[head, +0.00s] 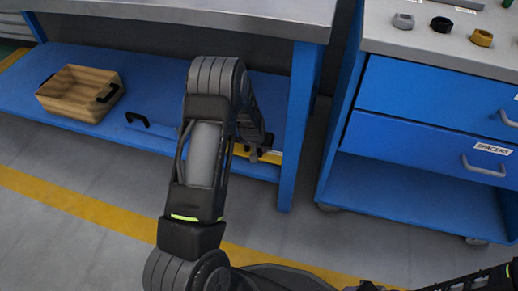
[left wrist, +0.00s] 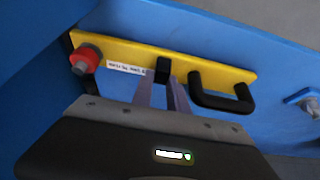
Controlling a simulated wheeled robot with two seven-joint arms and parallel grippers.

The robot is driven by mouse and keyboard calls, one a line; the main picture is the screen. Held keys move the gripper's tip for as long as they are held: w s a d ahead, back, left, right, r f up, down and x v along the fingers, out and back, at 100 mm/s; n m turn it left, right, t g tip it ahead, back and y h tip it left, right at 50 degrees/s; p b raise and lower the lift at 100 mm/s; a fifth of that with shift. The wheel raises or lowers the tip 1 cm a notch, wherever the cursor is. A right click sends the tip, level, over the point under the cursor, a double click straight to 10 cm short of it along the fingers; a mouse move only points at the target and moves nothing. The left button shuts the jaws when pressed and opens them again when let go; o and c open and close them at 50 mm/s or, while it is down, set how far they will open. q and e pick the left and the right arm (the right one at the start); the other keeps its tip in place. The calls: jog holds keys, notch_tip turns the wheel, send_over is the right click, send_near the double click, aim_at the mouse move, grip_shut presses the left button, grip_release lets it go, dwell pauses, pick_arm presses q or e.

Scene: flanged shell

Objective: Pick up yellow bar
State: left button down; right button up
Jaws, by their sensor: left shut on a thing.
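The yellow bar (left wrist: 215,76) lies along the blue lower shelf. It has a red knob (left wrist: 86,58) at its left end, a white label, a small black block (left wrist: 163,68) near its middle and a black handle (left wrist: 222,93) at the right. My left gripper (left wrist: 163,84) is shut on the bar at the black block. In the head view a strip of the bar (head: 268,156) shows beside my left gripper (head: 254,152); my arm hides the rest. Black parts of my right arm show at the lower right, too cut off to read its jaws.
A wooden crate (head: 80,93) with black handles and a blue piece with a black handle (head: 137,119) stand on the same shelf (head: 35,92). The bench's blue leg (head: 298,125) is close right of my left gripper. A blue drawer cabinet (head: 420,145) stands further right.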

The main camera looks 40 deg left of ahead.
pick_arm(q)
notch_tip(320, 180, up, 9)
jog(key=p, duration=0.3)
dwell(0.7)
